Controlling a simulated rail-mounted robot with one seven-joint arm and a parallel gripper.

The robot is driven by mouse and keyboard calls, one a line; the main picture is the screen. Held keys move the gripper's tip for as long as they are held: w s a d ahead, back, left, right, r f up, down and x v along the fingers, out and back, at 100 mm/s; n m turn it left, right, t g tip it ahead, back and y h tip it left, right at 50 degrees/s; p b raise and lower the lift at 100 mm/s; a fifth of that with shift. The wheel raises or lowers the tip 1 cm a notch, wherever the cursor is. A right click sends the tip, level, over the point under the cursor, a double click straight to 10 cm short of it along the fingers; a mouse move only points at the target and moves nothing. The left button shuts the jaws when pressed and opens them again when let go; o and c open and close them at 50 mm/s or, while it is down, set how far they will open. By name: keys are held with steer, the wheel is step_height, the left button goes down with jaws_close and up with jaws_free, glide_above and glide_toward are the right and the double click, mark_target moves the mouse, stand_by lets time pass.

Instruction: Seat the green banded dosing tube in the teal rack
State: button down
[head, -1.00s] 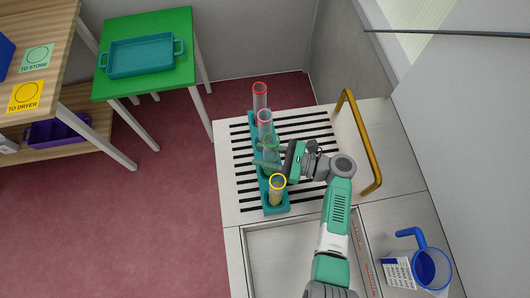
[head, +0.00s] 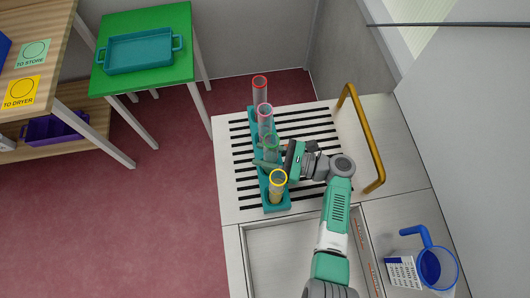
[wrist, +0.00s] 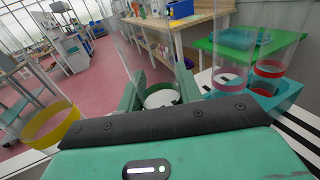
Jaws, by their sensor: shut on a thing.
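The teal rack (head: 277,208) stands on the slotted bench top, a long narrow block with a row of tubes. My gripper (head: 272,160) is at the rack from its right side, shut on the green banded dosing tube (head: 271,146). The tube looks upright, in line with the row, between the pink-red banded tube (head: 265,116) and the yellow banded tube (head: 278,187). In the wrist view the green fingers (wrist: 160,92) close around the tube's body; its lower end is hidden, so I cannot tell its depth in the rack.
A red banded tube (head: 260,89) stands at the rack's far end. A yellow rail (head: 366,140) arches over the bench on the right. A blue-handled jug (head: 434,268) stands at front right. A green table (head: 190,75) with a teal tray (head: 142,67) is back left.

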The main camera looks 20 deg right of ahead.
steer(key=shift+f, duration=0.3)
steer(key=c, duration=0.9)
jaws_free()
